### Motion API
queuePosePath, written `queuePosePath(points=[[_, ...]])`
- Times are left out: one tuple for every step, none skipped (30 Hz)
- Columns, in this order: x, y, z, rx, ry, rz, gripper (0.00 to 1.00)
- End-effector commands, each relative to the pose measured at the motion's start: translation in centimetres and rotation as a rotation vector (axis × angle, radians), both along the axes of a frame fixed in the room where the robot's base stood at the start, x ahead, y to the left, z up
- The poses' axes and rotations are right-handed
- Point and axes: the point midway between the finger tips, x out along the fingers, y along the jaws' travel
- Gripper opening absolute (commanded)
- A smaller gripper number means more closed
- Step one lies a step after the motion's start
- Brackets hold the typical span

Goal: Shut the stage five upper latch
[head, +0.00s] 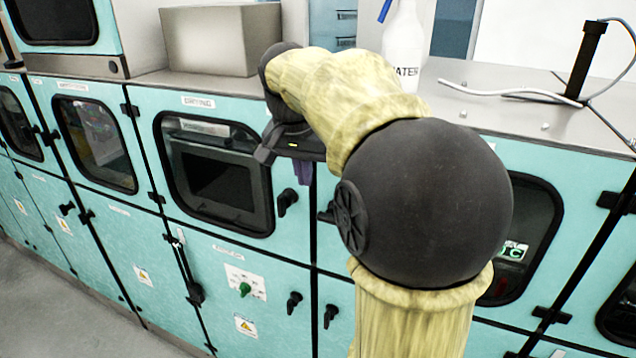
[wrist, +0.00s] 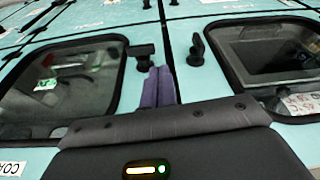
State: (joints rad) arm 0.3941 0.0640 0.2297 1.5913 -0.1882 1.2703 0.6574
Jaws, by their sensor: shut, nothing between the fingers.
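My gripper (head: 303,180) is in front of the seam between two upper doors, its purple fingers together and empty. In the wrist view the fingers (wrist: 158,76) overlap the lower edge of a black latch (wrist: 142,55) on the door with the green sign; I cannot tell if they touch. In the head view this latch (head: 326,213) is partly hidden by my arm. The latch on the drying door (head: 287,201) stands across the seam; it also shows in the wrist view (wrist: 196,50). No stage number is legible, so I cannot tell which latch is stage five.
On the steel top (head: 520,115) are a grey box (head: 208,40), a white water bottle (head: 402,45) and a black post with cables (head: 585,60). Floor at lower left is clear.

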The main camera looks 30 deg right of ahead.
Motion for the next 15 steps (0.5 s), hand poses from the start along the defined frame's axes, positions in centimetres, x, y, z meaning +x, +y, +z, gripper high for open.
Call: queuePosePath(points=[[-0.1, -0.7, 2.6, -0.002, -0.008, -0.047, 0.0], [-0.2, -1.0, 3.4, -0.002, -0.011, -0.069, 0.0], [-0.3, -1.2, 4.2, -0.003, -0.013, -0.09, 0.0], [-0.4, -1.3, 4.6, -0.003, -0.012, -0.105, 0.0], [-0.4, -1.5, 4.9, -0.004, -0.014, -0.114, 0.0], [-0.5, -1.5, 5.0, -0.005, -0.014, -0.122, 0.0], [-0.5, -1.6, 5.0, -0.004, -0.013, -0.125, 0.0], [-0.5, -1.6, 5.0, -0.005, -0.012, -0.125, 0.0], [-0.5, -1.5, 5.0, -0.005, -0.012, -0.124, 0.0], [-0.5, -1.5, 4.9, -0.005, -0.012, -0.124, 0.0], [-0.5, -1.5, 4.9, -0.004, -0.012, -0.123, 0.0], [-0.5, -1.5, 4.9, -0.004, -0.012, -0.123, 0.0], [-0.5, -1.5, 4.9, -0.004, -0.012, -0.123, 0.0], [-0.5, -1.5, 4.9, -0.004, -0.012, -0.123, 0.0], [-0.5, -1.5, 4.9, -0.005, -0.012, -0.122, 0.0]])
